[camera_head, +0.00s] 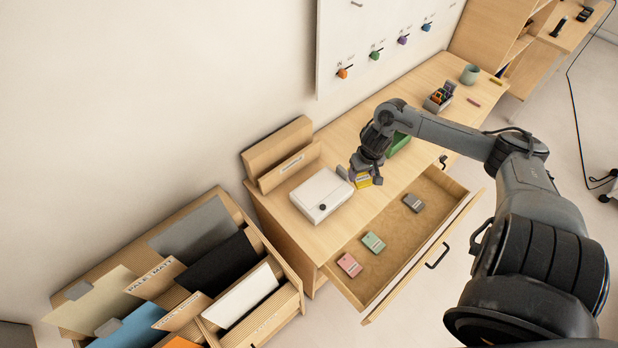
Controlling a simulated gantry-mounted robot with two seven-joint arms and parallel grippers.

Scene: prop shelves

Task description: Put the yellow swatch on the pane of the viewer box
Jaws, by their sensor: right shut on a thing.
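The yellow swatch (363,181) is in my right gripper (361,174), which is shut on it. The gripper and swatch are just right of the white viewer box (318,196), near the table top; I cannot tell how high above it they are. The viewer box has a pale top pane and a dark round knob at its front. Nothing lies on the pane. My left gripper is not in view.
An open drawer (377,297) below holds pink (349,265), green (373,242) and grey (413,203) swatches. A wooden holder (284,160) stands behind the box. A green tray (398,144) is partly behind my arm. A file rack (262,328) stands at lower left.

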